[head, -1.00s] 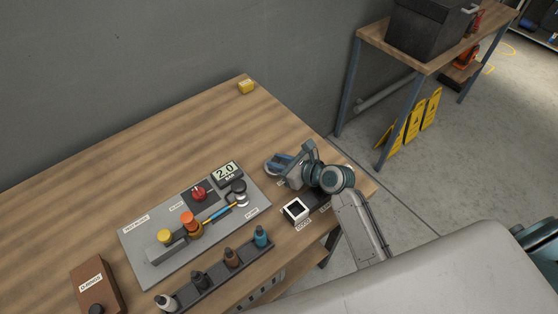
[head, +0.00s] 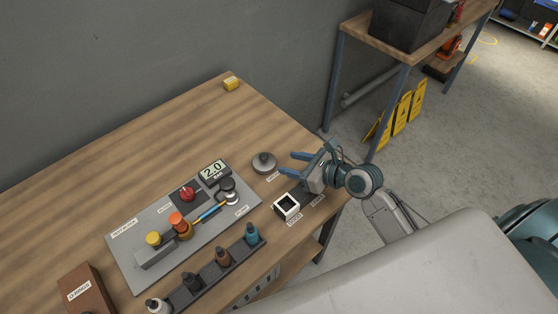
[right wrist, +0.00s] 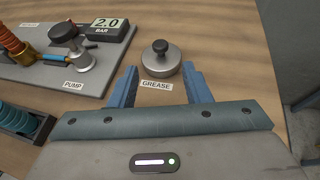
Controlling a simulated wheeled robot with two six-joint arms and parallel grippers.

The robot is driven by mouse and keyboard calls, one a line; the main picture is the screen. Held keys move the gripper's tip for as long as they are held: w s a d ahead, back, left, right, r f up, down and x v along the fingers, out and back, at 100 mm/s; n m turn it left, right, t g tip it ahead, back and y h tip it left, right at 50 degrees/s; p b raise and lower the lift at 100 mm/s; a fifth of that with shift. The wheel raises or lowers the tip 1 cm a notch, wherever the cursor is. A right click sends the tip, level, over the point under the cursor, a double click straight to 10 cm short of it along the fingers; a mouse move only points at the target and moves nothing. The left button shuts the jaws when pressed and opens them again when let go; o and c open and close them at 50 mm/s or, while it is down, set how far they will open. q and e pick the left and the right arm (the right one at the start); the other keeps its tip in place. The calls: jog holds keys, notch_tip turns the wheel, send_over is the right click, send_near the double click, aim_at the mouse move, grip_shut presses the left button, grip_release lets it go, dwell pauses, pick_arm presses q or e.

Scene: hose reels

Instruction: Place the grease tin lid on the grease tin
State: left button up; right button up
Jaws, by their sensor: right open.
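The grease tin (head: 264,167) stands upright on the wooden bench beside the test bench plate, and it also shows in the right wrist view (right wrist: 161,68) behind a GREASE label. The grease tin lid, with its dark knob (right wrist: 160,47), sits on top of the tin and looks level and centred. I cannot make out the seam between lid and tin. My right gripper (head: 288,163) is open and empty, just to the right of the tin in the head view. In the wrist view its blue fingers point towards the tin, apart from it. My left gripper is not in view.
A grey plate (head: 128,263) with a pump, valves and a 2.0 BAR display lies left of the tin. A bottle rack (head: 206,286) and a brown box (head: 88,291) are at the front left. The back bench is mostly clear.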

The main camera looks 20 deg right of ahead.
jog(key=shift+v, duration=1.35)
dwell(1.4)
